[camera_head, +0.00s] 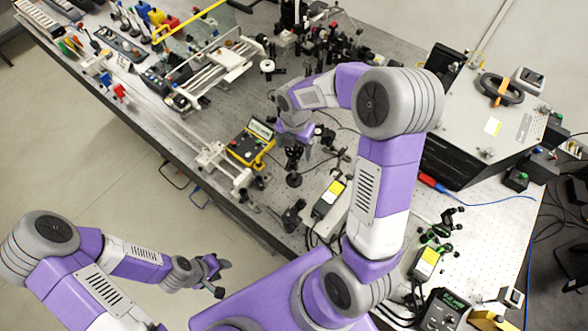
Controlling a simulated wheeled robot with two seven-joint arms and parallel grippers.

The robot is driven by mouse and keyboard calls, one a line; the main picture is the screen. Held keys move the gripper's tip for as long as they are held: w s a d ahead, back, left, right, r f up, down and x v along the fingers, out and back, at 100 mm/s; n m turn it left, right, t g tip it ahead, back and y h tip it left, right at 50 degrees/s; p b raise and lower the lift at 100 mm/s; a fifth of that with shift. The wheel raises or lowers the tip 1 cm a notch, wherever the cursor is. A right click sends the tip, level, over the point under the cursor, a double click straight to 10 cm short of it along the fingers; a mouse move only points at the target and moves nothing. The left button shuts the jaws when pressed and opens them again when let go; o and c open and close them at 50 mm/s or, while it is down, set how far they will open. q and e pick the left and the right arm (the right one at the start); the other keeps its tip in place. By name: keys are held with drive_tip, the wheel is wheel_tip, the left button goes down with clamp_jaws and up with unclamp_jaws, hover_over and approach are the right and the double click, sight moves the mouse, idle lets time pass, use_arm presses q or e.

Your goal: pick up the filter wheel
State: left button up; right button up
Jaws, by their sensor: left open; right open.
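My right gripper (294,146) points down over the bench, open, above a small dark post-mounted part (294,179) with a round base. This part may be the filter wheel, but it is too small and too covered by the gripper to be sure. The gripper's fingers seem to be near or around its top; I cannot tell whether they touch it. My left gripper (217,275) is open and empty, off the bench's front edge over the floor.
The optical bench (395,45) is crowded. A yellow-and-black control box (251,143) stands left of the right gripper, and a yellow-labelled box (328,199) stands below it. A large grey instrument (470,120) fills the right. Cables run across the bench near the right gripper.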

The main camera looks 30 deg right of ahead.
wheel_tip(320, 180, down, 3)
drive_tip(key=shift+a+r, duration=0.1)
drive_tip(key=shift+r, duration=0.1)
drive_tip(key=shift+w, duration=0.1)
clamp_jaws()
drive_tip(key=shift+w+r, duration=0.1)
